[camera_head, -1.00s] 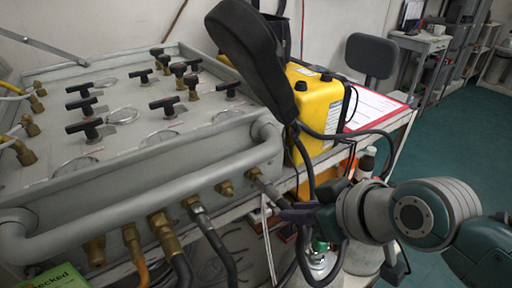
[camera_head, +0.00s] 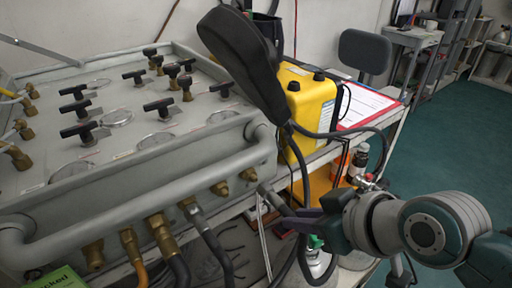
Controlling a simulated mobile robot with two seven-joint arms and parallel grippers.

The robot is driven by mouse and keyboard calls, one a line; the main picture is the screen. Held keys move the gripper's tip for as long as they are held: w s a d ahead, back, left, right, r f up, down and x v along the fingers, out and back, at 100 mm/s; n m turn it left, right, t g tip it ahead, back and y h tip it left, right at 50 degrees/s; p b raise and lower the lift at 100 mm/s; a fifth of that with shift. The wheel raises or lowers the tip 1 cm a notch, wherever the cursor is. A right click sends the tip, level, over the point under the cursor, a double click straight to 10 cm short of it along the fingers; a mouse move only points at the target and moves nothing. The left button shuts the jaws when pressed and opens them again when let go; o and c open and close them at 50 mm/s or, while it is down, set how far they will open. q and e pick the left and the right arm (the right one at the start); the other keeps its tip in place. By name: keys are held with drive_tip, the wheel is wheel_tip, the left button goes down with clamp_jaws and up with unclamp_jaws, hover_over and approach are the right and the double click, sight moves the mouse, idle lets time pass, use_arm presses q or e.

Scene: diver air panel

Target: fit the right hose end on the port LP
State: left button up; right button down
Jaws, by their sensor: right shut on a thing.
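The grey air panel (camera_head: 150,165) fills the left, with brass ports along its front below a thick grey rail. Two bare brass ports show at the right end, one (camera_head: 220,188) and the rightmost one (camera_head: 248,174). I cannot read which is LP. My right gripper (camera_head: 294,218) is shut on a dark hose with a grey metal end (camera_head: 268,194). This hose end points up-left at the rightmost port, just short of it, with a small gap visible. My left gripper is not in view.
Several hoses, including a dark one (camera_head: 208,240), are on ports to the left. A yellow case (camera_head: 312,105) and a red-edged clipboard (camera_head: 368,105) are behind. A dark padded shape (camera_head: 238,52) hangs above. Bottles stand below right; green floor (camera_head: 440,130) is open at right.

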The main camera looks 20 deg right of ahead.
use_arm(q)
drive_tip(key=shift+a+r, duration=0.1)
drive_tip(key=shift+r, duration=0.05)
use_arm(e)
drive_tip(key=shift+s, duration=0.2)
use_arm(q)
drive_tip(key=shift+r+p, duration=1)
drive_tip(key=shift+p, duration=0.1)
use_arm(e)
drive_tip(key=shift+s+d, duration=0.3)
drive_tip(key=shift+s, duration=0.45)
drive_tip(key=shift+s+d, duration=0.25)
drive_tip(key=shift+s, duration=0.5)
drive_tip(key=shift+s+d, duration=0.3)
drive_tip(key=shift+s, duration=0.45)
